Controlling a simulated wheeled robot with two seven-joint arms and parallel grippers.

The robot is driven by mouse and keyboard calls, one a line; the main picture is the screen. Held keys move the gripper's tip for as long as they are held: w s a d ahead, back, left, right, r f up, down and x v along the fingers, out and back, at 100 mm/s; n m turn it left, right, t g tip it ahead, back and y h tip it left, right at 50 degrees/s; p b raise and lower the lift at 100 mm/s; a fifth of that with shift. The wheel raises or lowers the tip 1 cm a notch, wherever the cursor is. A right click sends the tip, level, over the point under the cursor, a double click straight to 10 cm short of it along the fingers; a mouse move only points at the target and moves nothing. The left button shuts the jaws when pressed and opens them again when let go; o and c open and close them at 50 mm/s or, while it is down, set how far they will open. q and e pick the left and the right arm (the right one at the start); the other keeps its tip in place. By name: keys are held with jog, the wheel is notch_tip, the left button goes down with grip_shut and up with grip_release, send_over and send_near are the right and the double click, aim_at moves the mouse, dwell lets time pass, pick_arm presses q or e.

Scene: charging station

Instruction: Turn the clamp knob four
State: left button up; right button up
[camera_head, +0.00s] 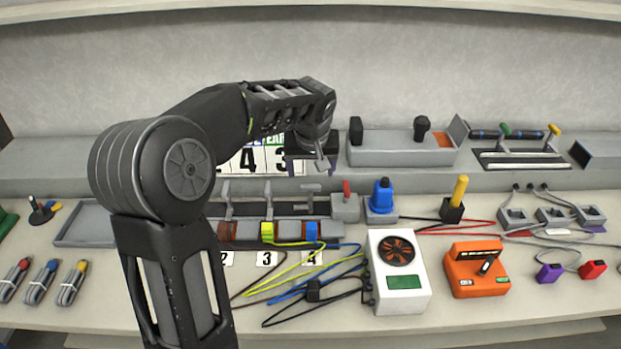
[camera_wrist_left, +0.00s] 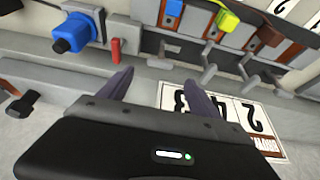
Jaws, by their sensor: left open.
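Clamp knob four (camera_head: 310,189) is a grey T-shaped handle at the right end of the clamp row, behind the blue plug (camera_head: 311,230) and the label 4 (camera_head: 312,256). In the left wrist view the blue plug (camera_wrist_left: 172,10) is at the top, and a grey handle (camera_wrist_left: 162,54) below it seems to be knob four. My left gripper (camera_head: 320,162) hangs above and behind the knob in the head view. In the wrist view its two dark fingers (camera_wrist_left: 157,84) are apart with nothing between them, short of the handle. My right gripper is not in view.
Knobs three (camera_head: 268,197) and two (camera_head: 227,198) stand to the left. A red-lever switch (camera_head: 346,196) and a blue connector (camera_head: 381,195) stand close on the right. Loose cables and a white meter (camera_head: 398,290) lie in front. A number panel (camera_head: 250,160) is behind.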

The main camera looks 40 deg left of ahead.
aim_at(311, 186)
pick_arm(q)
jog(key=shift+p+x, duration=0.55)
jog(key=shift+x, duration=3.45)
jog(key=c, duration=1.4)
